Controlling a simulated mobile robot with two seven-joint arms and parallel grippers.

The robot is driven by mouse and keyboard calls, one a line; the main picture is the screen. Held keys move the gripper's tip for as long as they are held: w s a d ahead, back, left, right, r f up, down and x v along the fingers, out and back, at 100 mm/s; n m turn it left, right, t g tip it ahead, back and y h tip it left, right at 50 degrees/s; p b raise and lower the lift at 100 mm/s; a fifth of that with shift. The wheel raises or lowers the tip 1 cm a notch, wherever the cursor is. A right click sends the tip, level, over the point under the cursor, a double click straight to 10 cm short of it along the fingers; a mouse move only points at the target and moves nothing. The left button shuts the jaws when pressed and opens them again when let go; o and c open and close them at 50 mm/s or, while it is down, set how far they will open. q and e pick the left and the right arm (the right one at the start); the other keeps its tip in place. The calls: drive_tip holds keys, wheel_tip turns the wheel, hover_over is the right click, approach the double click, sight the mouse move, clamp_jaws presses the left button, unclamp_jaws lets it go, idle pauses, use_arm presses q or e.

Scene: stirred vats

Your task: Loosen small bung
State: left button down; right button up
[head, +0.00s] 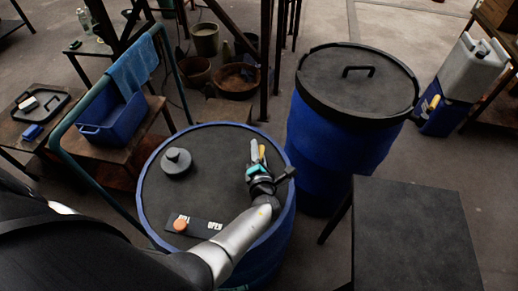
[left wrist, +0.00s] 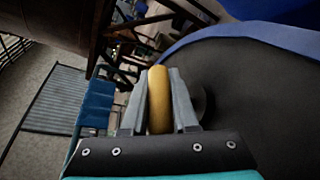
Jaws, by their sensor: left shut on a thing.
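My left gripper (head: 258,155) is over the right part of the dark top of a blue-rimmed vat (head: 148,206). It is shut on a yellow rod-like handle (left wrist: 159,100), which stands between the two grey fingers in the left wrist view. The far end of the handle is hidden, and I cannot tell what it belongs to. A grey stepped plug (head: 175,161) sits on the vat top at the upper left, apart from the gripper. No small bung can be made out clearly; the gripper and arm cover part of the top. My right gripper is not in view.
A dark plate with an orange knob (head: 180,224) and the word OPEN lies at the vat's near side. A lidded blue drum (head: 320,140) stands close on the right, with a dark table (head: 415,235) before it. A blue tub (head: 112,127) is left, behind a green rail.

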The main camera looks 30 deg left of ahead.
use_arm(q)
drive_tip(key=shift+a+n+y, duration=0.2)
drive_tip(key=shift+n+y, duration=0.1)
drive_tip(key=shift+y, duration=0.1)
drive_tip(key=c, duration=0.7)
unclamp_jaws()
drive_tip(key=shift+d, duration=0.1)
